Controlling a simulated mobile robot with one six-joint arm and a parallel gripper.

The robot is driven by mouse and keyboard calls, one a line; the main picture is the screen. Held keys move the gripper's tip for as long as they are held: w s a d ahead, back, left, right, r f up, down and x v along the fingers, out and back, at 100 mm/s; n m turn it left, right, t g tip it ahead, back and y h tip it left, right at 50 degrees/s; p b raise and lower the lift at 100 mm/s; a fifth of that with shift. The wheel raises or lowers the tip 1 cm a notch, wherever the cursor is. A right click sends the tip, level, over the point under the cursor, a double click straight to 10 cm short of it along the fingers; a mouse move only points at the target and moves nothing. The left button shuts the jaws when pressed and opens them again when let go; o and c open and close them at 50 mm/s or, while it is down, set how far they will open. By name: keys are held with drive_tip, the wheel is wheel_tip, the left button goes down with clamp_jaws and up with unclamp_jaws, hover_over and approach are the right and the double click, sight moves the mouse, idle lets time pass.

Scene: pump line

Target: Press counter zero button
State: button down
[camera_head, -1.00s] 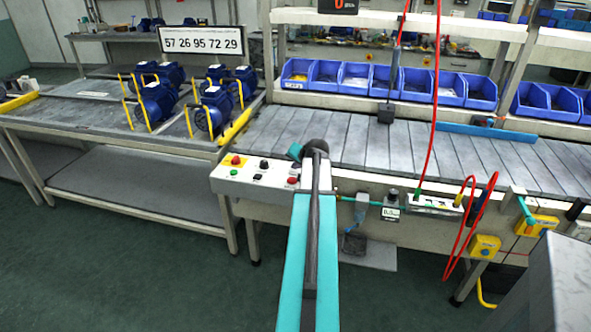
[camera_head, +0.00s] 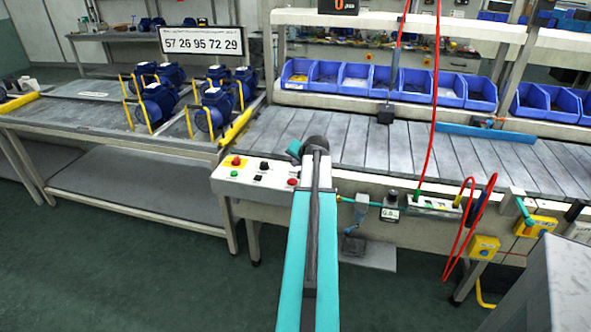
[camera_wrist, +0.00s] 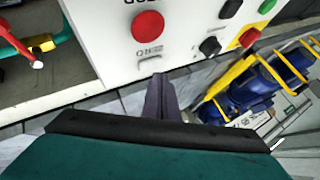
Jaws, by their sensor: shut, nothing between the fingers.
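A white control panel (camera_head: 275,179) sits at the left end of the conveyor. A red button (camera_head: 292,181) is near its right end. It looks large in the wrist view (camera_wrist: 147,25), with an upside-down label beside it that I cannot fully read. My gripper (camera_wrist: 160,84) is shut and empty, its dark fingers pointing at the panel edge just below the red button in the wrist view. The tips appear apart from the button. In the head view my arm hides the gripper. A counter display (camera_head: 338,6) at the top edge is partly cut off.
The panel also carries a red button on a yellow plate (camera_wrist: 249,37), a green button (camera_wrist: 267,6) and black controls (camera_wrist: 210,46). Blue pumps (camera_head: 158,103) with yellow handles stand on the left bench. Red hoses (camera_head: 432,100) hang to the right. Blue bins (camera_head: 354,76) line the shelf.

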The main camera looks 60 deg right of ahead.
sight(296, 172)
drive_tip(key=shift+r, duration=0.15)
drive_tip(key=shift+r+p, duration=1.4)
drive_tip(key=shift+r, duration=0.95)
